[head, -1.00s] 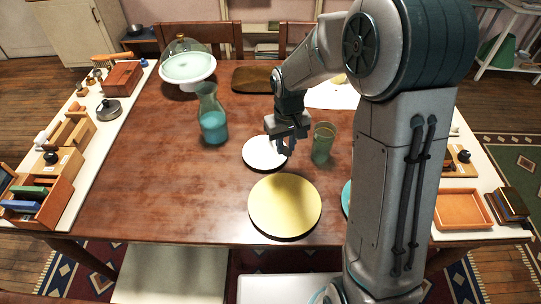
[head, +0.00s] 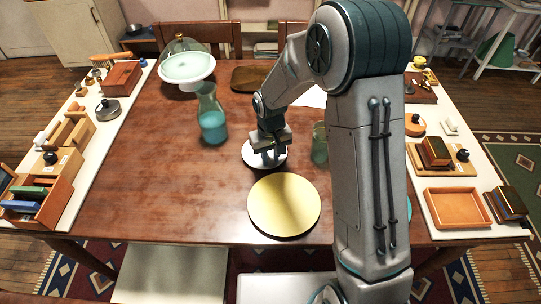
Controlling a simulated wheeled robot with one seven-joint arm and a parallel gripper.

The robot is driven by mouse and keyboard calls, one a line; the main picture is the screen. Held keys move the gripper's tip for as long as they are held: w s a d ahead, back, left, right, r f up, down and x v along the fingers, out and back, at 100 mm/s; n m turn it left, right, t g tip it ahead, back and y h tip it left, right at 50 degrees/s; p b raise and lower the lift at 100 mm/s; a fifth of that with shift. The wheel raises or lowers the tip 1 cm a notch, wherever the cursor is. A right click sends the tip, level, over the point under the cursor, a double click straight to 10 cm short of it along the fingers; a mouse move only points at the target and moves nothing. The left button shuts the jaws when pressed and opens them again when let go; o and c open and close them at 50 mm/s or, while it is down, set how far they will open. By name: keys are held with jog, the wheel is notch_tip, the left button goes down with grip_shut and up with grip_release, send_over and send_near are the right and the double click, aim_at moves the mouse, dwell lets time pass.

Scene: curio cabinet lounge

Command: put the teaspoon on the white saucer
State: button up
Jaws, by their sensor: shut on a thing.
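The white saucer (head: 249,156) lies on the wooden table, behind the yellow plate. My gripper (head: 270,159) points down over the saucer and covers its middle and back from view. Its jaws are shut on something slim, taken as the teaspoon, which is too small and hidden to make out. I cannot tell whether it touches the saucer.
The yellow plate (head: 284,205) lies just in front of the saucer. A green glass (head: 319,143) stands close to its right, and a carafe with blue liquid (head: 212,122) to its left.

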jog(key=o, duration=0.9)
jog(key=shift+f, duration=0.1)
jog(key=shift+o, duration=0.2)
notch_tip(320, 180, up, 12)
jog(key=s+d+r+m+t, duration=0.1)
jog(key=s+d+r+m, duration=0.1)
jog(key=s+d+r, duration=0.2)
jog(key=s+d+r+m+t, duration=0.1)
jog(key=s+d+r+m, duration=0.1)
jog(key=s+d, duration=0.7)
jog(key=shift+s+d+r+t+p, duration=0.35)
jog(key=shift+s+r, duration=0.55)
jog(key=shift+s, duration=2.8)
